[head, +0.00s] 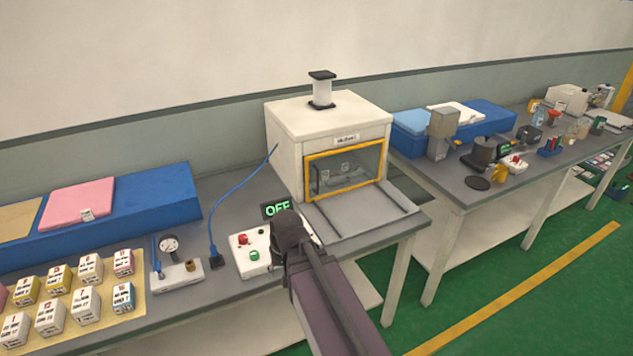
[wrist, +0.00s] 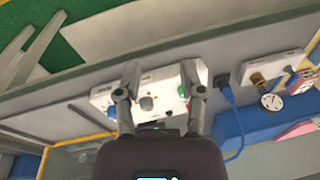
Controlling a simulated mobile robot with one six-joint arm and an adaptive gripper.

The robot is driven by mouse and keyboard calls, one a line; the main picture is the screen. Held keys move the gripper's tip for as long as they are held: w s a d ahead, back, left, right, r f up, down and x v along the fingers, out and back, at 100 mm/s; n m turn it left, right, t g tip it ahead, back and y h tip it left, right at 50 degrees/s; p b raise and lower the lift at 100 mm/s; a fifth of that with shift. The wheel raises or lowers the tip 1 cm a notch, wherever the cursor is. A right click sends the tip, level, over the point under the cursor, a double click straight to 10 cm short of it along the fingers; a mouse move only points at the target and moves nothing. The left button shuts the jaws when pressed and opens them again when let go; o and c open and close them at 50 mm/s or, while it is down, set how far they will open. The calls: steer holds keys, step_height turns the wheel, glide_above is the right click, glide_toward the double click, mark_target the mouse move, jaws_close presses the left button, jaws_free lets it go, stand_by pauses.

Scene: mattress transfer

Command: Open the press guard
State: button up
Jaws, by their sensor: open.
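The press (head: 328,130) is a cream box on the grey bench with a dark-topped cylinder on its roof. Its guard (head: 346,172) is a see-through panel in a yellow frame, down across the front opening. Pale labelled items show dimly behind it. Part of the yellow frame (wrist: 82,141) is at the lower left of the wrist view. My gripper (wrist: 160,80) is open and empty, its two fingers apart over the white control box (wrist: 150,92), with the guard off to one side. In the head view my arm hides the fingertips and part of that box.
The control box (head: 240,257) has red and green buttons beside an OFF display (head: 276,209). A grey plate with rails (head: 360,212) lies clear before the guard. A blue cable (head: 230,205) runs left of the press. Labelled blocks (head: 50,318) stand at the left.

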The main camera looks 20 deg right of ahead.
steer(key=w+f+m+t+y+b, duration=0.3)
steer(key=w+m+t+b, duration=0.3)
steer(key=w, duration=0.5)
steer(key=m+t+h+b, duration=0.8)
steer(key=m+t+b, duration=0.4)
steer(key=m, duration=1.8)
glide_toward(318, 178)
steer(key=s+r+g, duration=0.1)
steer(key=s, duration=0.2)
steer(key=shift+s+a+r+b, duration=0.1)
steer(key=shift+s+a+b, duration=0.1)
steer(key=shift+b, duration=0.1)
steer(key=shift+w, duration=0.1)
steer(key=x, duration=1.3)
steer(key=shift+w+a+f, duration=0.1)
steer(key=shift+w+f, duration=0.2)
steer(key=shift+w, duration=0.1)
jaws_close()
